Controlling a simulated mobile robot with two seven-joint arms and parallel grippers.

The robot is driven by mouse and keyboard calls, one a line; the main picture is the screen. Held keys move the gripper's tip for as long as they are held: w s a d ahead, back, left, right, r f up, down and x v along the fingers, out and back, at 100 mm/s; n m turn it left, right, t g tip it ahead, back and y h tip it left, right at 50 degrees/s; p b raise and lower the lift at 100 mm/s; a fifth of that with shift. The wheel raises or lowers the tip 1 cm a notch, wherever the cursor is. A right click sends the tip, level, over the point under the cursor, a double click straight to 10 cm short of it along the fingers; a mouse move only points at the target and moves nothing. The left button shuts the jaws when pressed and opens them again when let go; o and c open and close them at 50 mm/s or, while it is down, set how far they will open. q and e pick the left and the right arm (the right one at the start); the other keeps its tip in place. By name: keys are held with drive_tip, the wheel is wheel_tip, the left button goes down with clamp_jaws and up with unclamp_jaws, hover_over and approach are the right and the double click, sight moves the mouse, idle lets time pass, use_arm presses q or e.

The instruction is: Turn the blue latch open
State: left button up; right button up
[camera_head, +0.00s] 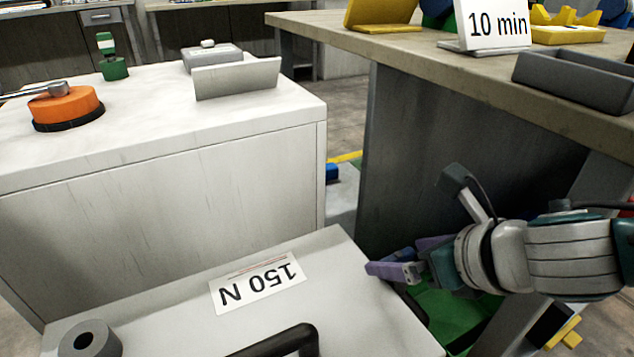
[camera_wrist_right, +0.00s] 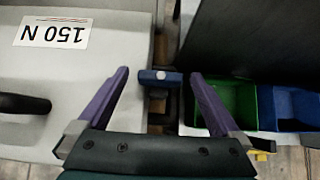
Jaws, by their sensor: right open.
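The blue latch (camera_wrist_right: 172,77) shows in the right wrist view as a small blue bar with a pale round spot, beside the edge of the light grey box with the "150 N" label (camera_wrist_right: 53,32). It lies crosswise between the spread purple fingers of my right gripper (camera_wrist_right: 159,84). The fingers show a gap to either side of it. In the head view my right gripper (camera_head: 395,268) is at the right edge of the grey box (camera_head: 335,255), and I cannot make out the latch there. My left gripper is not in view.
The box has a black handle (camera_head: 285,340) and a grey ring (camera_head: 88,338). A green bin (camera_wrist_right: 232,102) and a blue bin (camera_wrist_right: 297,107) sit right of the latch. A dark table side panel (camera_head: 450,150) stands close behind my right gripper. A white cabinet (camera_head: 160,180) stands left.

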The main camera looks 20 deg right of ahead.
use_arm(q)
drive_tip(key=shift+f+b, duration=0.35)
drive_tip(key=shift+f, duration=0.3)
use_arm(e)
drive_tip(key=shift+x, duration=1.15)
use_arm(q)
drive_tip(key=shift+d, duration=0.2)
use_arm(e)
drive_tip(key=shift+c, duration=0.2)
drive_tip(key=shift+c, duration=1.4)
drive_tip(key=c, duration=1)
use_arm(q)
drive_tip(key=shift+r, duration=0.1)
